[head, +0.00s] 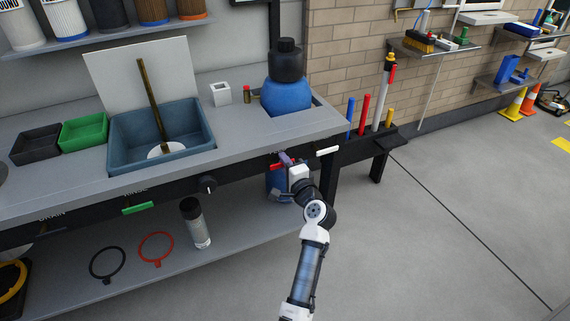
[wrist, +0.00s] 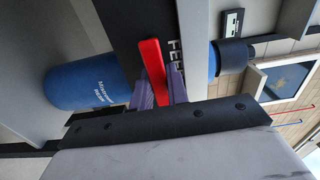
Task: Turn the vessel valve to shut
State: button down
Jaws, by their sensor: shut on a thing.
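My gripper (head: 286,161) is at the black front panel under the counter's right end. In the wrist view its purple fingers (wrist: 160,90) are shut on a red lever handle (wrist: 151,62), which lies between them, slanted in the picture. A label beside the lever begins "FEE"; the rest is hidden. In the head view the red lever (head: 273,167) shows only in part behind the gripper. A white lever (head: 327,151) sits to its right and a green lever (head: 138,208) to the left. I cannot read which lever belongs to the vessel.
A black knob (head: 207,184) juts from the panel.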

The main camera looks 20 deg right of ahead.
jog(key=c, duration=1.4)
grip_release()
jog(key=shift+o, duration=0.2)
jog(key=shift+r+m+p, duration=0.1)
jog(key=shift+m+p, duration=0.2)
jog(key=shift+p, duration=0.05)
